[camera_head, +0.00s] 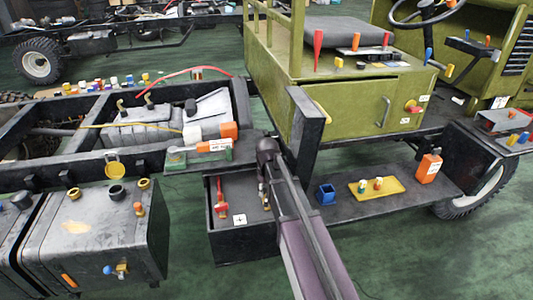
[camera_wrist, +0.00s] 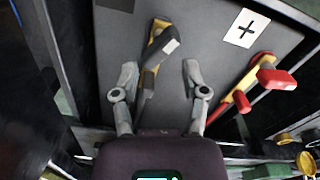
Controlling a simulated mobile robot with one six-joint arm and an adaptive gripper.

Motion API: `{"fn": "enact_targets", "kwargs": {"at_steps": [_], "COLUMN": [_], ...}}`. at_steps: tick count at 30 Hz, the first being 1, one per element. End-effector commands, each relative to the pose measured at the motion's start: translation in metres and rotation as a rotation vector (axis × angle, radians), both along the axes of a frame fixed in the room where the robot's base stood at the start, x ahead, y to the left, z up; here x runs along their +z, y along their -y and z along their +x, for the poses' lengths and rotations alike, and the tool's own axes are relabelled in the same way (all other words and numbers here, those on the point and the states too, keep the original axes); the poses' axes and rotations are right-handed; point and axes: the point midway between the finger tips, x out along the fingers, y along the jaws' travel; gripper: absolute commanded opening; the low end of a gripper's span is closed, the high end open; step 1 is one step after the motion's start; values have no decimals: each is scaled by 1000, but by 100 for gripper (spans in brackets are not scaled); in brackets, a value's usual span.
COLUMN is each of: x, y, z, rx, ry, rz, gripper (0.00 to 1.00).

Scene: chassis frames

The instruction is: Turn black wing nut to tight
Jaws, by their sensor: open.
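The black wing nut (camera_wrist: 169,46) appears to be the small block on a brass-coloured clamp (camera_wrist: 158,35) on the battery top; glare makes its face look pale. A dark lead (camera_wrist: 148,80) runs from that clamp toward the wrist camera. My gripper (camera_wrist: 160,72) is open, with its two grey fingers on either side of the lead. The nut shows just past the fingertips, nearer the right finger, and I see no finger touching it. In the head view, my gripper (camera_head: 265,196) is over the right part of the battery box, and my arm hides much of this spot.
A red wing nut (camera_wrist: 276,78) and red lead (camera_wrist: 243,101) lie to the right in the wrist view, beside a plus label (camera_wrist: 245,28). The battery box (camera_head: 240,246) has raised dark walls.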

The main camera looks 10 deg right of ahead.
Motion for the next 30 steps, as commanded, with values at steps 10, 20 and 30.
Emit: {"fn": "enact_targets", "kwargs": {"at_steps": [10,20,30], "x": [34,62,91], "y": [0,0,0], "z": [0,0,0], "rx": [-1,-1,-1], "ry": [0,0,0], "rz": [0,0,0], "gripper": [57,57,57]}}
